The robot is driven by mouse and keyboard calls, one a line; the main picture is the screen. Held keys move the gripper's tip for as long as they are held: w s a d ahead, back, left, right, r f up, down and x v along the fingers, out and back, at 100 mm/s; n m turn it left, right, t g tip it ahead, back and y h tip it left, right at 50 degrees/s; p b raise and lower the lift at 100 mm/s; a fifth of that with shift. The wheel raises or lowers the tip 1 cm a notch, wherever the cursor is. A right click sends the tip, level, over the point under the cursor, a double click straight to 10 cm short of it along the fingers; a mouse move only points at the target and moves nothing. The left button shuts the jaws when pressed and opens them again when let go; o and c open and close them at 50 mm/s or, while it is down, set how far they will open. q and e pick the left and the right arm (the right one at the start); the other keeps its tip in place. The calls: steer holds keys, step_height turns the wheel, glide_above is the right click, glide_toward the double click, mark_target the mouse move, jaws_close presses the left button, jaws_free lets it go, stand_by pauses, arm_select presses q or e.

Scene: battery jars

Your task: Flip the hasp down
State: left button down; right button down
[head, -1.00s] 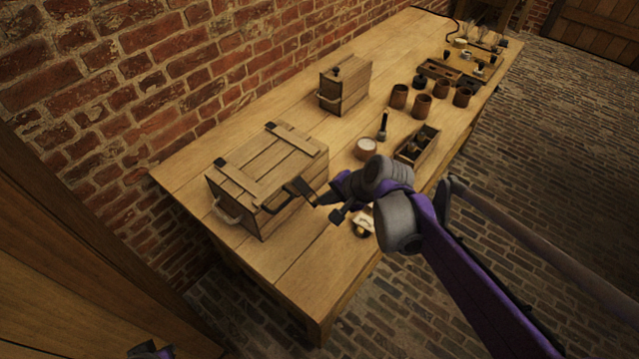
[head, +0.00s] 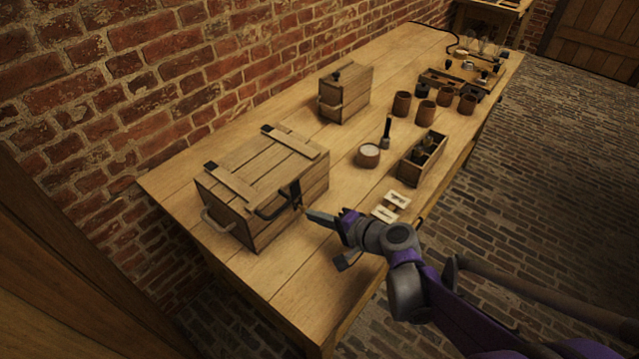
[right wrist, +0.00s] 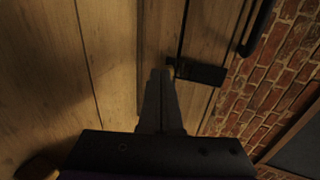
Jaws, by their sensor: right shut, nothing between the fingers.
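The wooden chest (head: 255,180) stands at the near left of the bench, its slatted lid down. The dark metal hasp (head: 296,194) hangs roughly upright against the chest's front, beside a dark front handle (head: 272,212). In the right wrist view, a dark metal plate (right wrist: 202,73), seemingly the hasp, lies just right of the fingertips. My right gripper (head: 310,214) is shut and empty, its tips just in front of the chest near the hasp's lower end. I cannot tell whether they touch. Its fingers also show in the right wrist view (right wrist: 160,85). My left gripper is out of view.
A smaller wooden box (head: 345,92) stands behind the chest. An open crate (head: 421,158), a round pale-topped pot (head: 368,155), light cards (head: 391,206) and several brown jars (head: 425,112) are to the right. Bare bench lies before the chest.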

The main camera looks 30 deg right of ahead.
steer(key=shift+w+a+f, duration=0.1)
steer(key=shift+w+f, duration=0.2)
steer(key=shift+w, duration=0.05)
stand_by(0.4)
